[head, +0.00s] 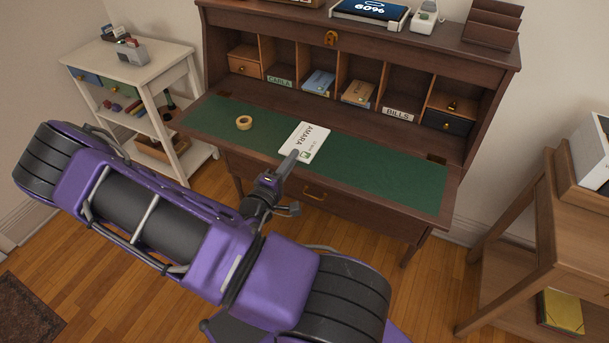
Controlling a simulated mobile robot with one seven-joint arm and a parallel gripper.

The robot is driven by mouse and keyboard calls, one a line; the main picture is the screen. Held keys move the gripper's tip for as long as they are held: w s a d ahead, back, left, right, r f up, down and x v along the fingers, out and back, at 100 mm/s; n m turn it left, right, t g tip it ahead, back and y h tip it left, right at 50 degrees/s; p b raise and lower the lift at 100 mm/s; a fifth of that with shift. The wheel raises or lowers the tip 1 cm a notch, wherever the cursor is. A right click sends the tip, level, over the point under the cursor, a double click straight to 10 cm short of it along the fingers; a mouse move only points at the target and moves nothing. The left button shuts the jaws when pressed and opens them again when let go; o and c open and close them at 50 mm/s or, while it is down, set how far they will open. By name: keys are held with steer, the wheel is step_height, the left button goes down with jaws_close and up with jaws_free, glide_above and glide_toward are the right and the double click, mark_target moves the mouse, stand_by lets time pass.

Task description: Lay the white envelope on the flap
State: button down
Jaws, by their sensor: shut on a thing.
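The white envelope (303,137) shows in the head view over the middle of the desk's lowered flap (390,178), which has a green inlay. It bears the word AMARA and a small green mark near its lower end. My gripper (289,159) comes in from the front edge of the flap and is shut on the envelope's near end. The envelope looks about level with the flap; I cannot tell whether it touches the surface. The fingertips are small and partly hidden.
A tape roll (244,123) lies on the flap to the left. Behind are pigeonholes with letters, labelled CARLA (280,81) and BILLS (398,114). A white shelf cart (130,75) stands left and a wooden stand (560,220) right. The flap's right part is clear.

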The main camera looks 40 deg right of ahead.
step_height(320, 180, down, 10)
steer(key=b, duration=0.1)
steer(key=shift+r, duration=0.15)
steer(key=shift+f+b, duration=0.25)
steer(key=shift+b, duration=0.05)
steer(key=c, duration=1)
jaws_free()
steer(key=shift+r, duration=0.1)
steer(key=shift+r, duration=0.1)
